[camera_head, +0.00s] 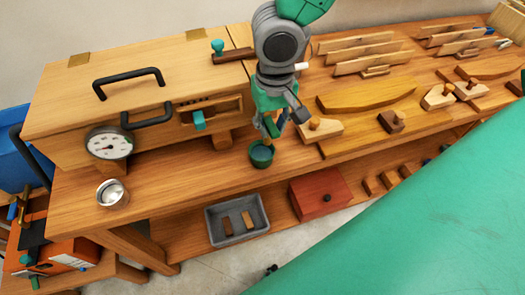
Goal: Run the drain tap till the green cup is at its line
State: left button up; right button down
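The green cup (262,154) stands upright near the front edge of the wooden bench. I cannot make out its line or its fill level. My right gripper (274,127) comes down from the top, right at the cup's far rim. I cannot tell whether it touches the cup or how far its fingers are apart. A wooden box (190,80) has a slot in its front with a teal knob (198,120), which may be the drain tap. Another teal-topped knob (218,47) stands on the box's lid. My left gripper is out of view.
A round gauge (108,145) is on the box front, and a metal cup (111,193) stands at the bench's left. A grey tray (238,233) and a red box (318,194) sit on the lower shelf. Wooden pieces (368,95) crowd the right. Bench between the cups is clear.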

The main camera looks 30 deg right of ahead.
jog(key=shift+r, duration=0.1)
jog(key=shift+d+n+p, duration=0.15)
jog(key=shift+n+p, duration=0.55)
jog(key=shift+n, duration=0.2)
jog(key=shift+w+d+n+p, duration=0.1)
jog(key=shift+d+n+p, duration=0.3)
jog(key=shift+n, duration=0.4)
jog(key=shift+w, duration=0.1)
dwell(1.3)
dwell(4.8)
